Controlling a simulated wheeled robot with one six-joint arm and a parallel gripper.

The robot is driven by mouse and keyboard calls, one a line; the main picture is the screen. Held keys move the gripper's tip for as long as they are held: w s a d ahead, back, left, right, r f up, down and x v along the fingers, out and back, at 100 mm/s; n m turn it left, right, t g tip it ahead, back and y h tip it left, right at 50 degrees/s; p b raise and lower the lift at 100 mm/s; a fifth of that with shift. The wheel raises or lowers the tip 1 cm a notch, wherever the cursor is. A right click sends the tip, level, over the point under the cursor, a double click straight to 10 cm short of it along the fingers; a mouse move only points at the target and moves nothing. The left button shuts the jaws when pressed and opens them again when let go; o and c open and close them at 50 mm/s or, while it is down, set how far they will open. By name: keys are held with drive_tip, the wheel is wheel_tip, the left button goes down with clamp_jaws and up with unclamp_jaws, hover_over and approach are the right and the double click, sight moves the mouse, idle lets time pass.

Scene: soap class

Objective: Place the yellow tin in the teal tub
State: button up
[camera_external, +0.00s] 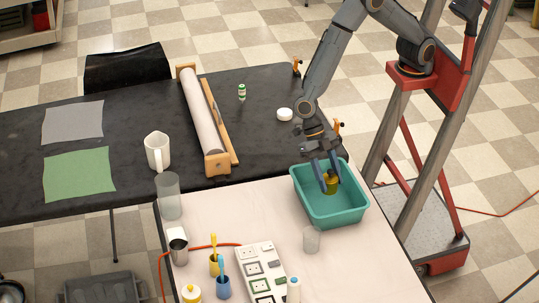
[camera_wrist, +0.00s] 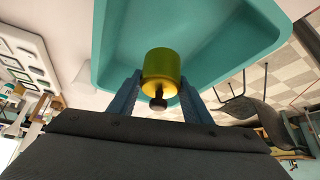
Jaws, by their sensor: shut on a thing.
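The yellow tin (camera_external: 331,184) is a small yellow-olive cylinder with a dark knob. My gripper (camera_external: 328,178) is shut on it, with one blue finger on each side. The teal tub (camera_external: 340,218) stands on the pale table at the right, and the tin is inside its outline in the outside view. In the wrist view the tin (camera_wrist: 162,70) sits between the fingers of my gripper (camera_wrist: 158,92), with the tub (camera_wrist: 215,62) behind it. I cannot tell whether the tin touches the tub floor.
A white lid (camera_external: 284,114) and a small green-white bottle (camera_external: 242,92) are on the black table. The pale table's middle is clear.

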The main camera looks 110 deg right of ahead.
drive_tip(key=shift+f+p, duration=0.75)
drive_tip(key=shift+f, duration=2.3)
drive_tip(key=shift+f, duration=0.15)
drive_tip(key=o, duration=1.2)
drive_tip(key=shift+r, duration=0.3)
drive_tip(key=b+v, duration=0.3)
drive_tip(key=v, duration=0.8)
drive_tip(key=shift+w+d+r+b, duration=0.1)
drive_tip(key=shift+d+r+b, duration=0.15)
drive_tip(key=shift+r+b, duration=0.1)
drive_tip(key=shift+d, duration=0.1)
